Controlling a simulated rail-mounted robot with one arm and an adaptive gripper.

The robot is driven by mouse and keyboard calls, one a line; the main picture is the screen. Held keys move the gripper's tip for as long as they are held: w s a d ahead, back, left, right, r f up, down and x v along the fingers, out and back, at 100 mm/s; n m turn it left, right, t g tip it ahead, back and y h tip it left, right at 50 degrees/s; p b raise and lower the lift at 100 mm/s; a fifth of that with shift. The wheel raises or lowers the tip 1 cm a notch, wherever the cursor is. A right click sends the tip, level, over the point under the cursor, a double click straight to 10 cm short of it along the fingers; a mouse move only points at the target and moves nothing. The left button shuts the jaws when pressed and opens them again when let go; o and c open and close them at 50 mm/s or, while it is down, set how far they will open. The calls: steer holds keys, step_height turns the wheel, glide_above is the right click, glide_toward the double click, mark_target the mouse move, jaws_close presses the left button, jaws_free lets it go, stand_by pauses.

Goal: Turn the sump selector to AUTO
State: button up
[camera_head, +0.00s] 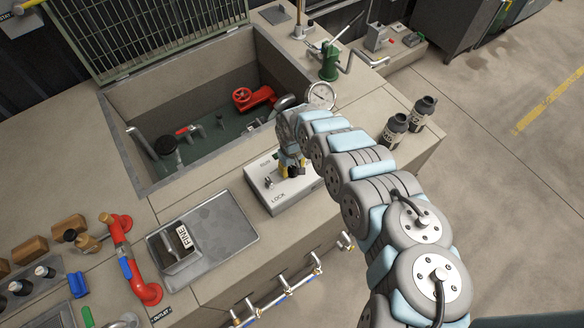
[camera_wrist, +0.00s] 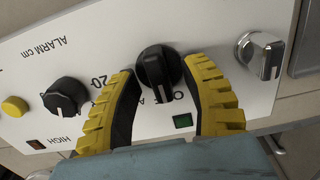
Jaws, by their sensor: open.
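The sump selector appears to be the black knob (camera_wrist: 158,68) in the middle of the white control panel (camera_wrist: 210,30) in the wrist view. A white mark shows on its lower side, and the lettering below it is partly hidden. My gripper (camera_wrist: 160,73) is open, with one yellow-padded finger on each side of this knob. Some gap seems to remain at the fingers; contact is unclear. In the head view my gripper (camera_head: 291,165) is over the panel box (camera_head: 283,192), and the knob is hidden there.
A second black knob (camera_wrist: 66,97) labelled ALARM cm, a yellow button (camera_wrist: 15,106) and a silver knob (camera_wrist: 260,55) flank the selector. A green lamp (camera_wrist: 183,121) sits below it. The open sump pit (camera_head: 200,110) lies behind the box; a metal tray (camera_head: 215,235) stands left.

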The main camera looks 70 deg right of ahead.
stand_by(0.3)
steer(key=shift+f, duration=0.1)
jaws_close()
steer(key=shift+m+p, duration=0.4)
steer(key=shift+m, duration=0.1)
steer(key=shift+m+p, duration=0.65)
steer(key=shift+m, duration=0.15)
steer(key=m, duration=0.3)
steer(key=shift+p, duration=0.4)
steer(key=m, duration=0.3)
steer(key=shift+w+m+b, duration=0.1)
steer(key=shift+m+b, duration=0.2)
steer(key=shift+b, duration=0.1)
steer(key=shift+m+b, duration=0.5)
steer(key=shift+m, duration=0.8)
